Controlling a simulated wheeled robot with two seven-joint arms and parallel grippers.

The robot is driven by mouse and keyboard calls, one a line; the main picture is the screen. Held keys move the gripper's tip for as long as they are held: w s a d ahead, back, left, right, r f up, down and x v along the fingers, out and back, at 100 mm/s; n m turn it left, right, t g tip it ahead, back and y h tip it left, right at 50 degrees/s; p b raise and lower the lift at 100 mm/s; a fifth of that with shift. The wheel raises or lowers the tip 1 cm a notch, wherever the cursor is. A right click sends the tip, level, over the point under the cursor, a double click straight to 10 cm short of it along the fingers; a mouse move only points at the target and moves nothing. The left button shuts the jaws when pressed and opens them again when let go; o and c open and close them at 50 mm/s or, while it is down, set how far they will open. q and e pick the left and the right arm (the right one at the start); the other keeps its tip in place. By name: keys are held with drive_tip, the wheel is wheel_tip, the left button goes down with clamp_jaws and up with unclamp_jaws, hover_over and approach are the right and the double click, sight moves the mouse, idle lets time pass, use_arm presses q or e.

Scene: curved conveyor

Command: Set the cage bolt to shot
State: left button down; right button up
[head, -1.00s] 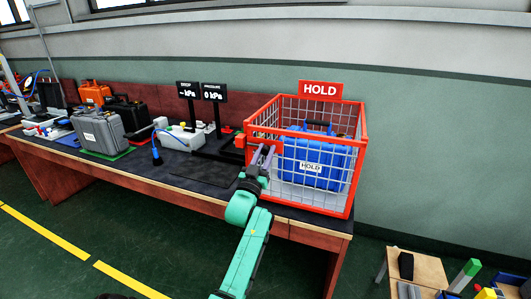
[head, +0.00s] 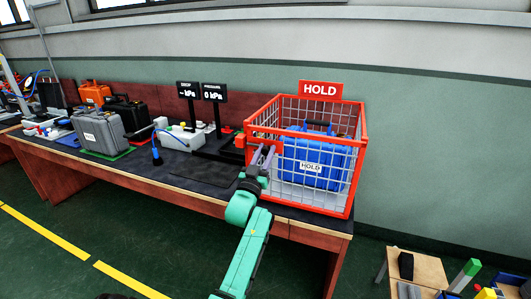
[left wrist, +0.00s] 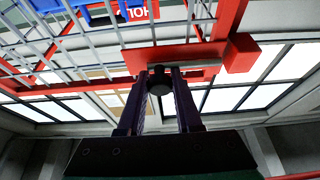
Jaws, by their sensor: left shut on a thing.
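The red-framed wire cage (head: 305,135) stands at the right end of the bench with a blue case (head: 330,165) labelled HOLD inside. My left gripper (head: 263,152) is at the cage's left front, by its upper red rail. In the left wrist view its two fingers (left wrist: 163,85) are shut on a small dark knob (left wrist: 159,72), which I take to be the cage bolt's handle. A red bar (left wrist: 172,56) and a red block (left wrist: 243,56) lie just beyond the knob. How far the bolt is thrown cannot be told. My right gripper is not in view.
A red HOLD sign (head: 320,90) tops the cage. Displays (head: 213,92), a white unit (head: 182,138) and a grey case (head: 98,130) stand to the left on the bench. A dark mat (head: 203,173) left of the gripper is clear.

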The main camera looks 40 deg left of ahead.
sight(259, 139)
use_arm(q)
drive_tip(key=shift+s+a, duration=0.35)
drive_tip(key=shift+a, duration=0.6)
drive_tip(key=shift+s+a, duration=0.3)
drive_tip(key=shift+a, duration=0.6)
drive_tip(key=c, duration=0.7)
unclamp_jaws()
drive_tip(key=shift+o, duration=0.5)
drive_tip(key=shift+a, duration=0.15)
